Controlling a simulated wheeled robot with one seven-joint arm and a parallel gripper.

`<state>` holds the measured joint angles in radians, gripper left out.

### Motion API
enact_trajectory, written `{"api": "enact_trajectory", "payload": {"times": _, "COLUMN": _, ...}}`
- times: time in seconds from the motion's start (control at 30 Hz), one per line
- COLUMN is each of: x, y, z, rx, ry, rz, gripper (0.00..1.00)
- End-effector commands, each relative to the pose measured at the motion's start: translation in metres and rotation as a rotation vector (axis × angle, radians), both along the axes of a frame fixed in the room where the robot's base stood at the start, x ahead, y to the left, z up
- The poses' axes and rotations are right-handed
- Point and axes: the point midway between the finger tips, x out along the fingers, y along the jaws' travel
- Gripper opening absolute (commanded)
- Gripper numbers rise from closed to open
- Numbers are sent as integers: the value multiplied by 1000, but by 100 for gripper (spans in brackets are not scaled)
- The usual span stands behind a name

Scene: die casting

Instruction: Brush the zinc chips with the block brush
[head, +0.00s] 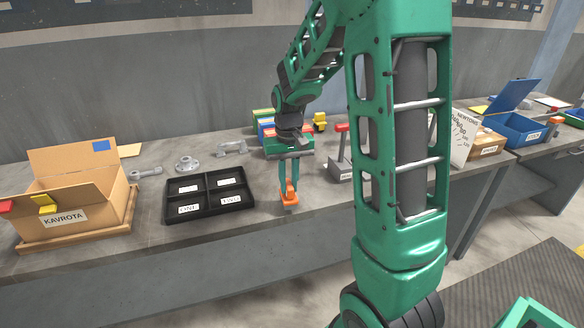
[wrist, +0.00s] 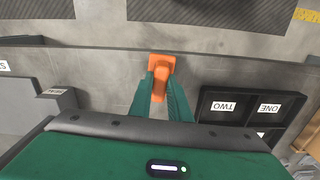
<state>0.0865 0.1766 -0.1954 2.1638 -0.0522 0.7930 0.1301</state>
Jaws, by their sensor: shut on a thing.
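My gripper (head: 289,180) points down over the front part of the grey bench, between the black tray and a grey block with a red-topped post. It is shut on the orange block brush (head: 290,197), which hangs upright at the fingertips. In the wrist view the brush (wrist: 160,64) shows between the two green fingers of my gripper (wrist: 160,98), near the bench edge. I cannot tell whether its bristles touch the bench top. I cannot make out any zinc chips in either view; they may be too small or hidden.
The black tray (head: 167,206) with labelled compartments lies left of my gripper. A cardboard box marked KAVROTA (head: 105,213) stands further left. Grey metal parts (head: 187,163) lie behind the tray. The grey block with the red-topped post (head: 339,172) stands close on the right.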

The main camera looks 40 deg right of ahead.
Motion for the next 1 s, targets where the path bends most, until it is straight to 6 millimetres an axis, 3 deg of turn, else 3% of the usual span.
{"api": "enact_trajectory", "payload": {"times": 0.2, "x": -2, "y": -9, "z": 21, "rx": -1, "ry": -2, "rz": -15, "gripper": 0}}
{"api": "enact_trajectory", "payload": {"times": 0.6, "x": -3, "y": -9, "z": 54, "rx": 0, "ry": -1, "rz": -14, "gripper": 0}}
{"api": "enact_trajectory", "payload": {"times": 1.0, "x": -3, "y": -9, "z": 57, "rx": 0, "ry": 0, "rz": -14, "gripper": 0}}
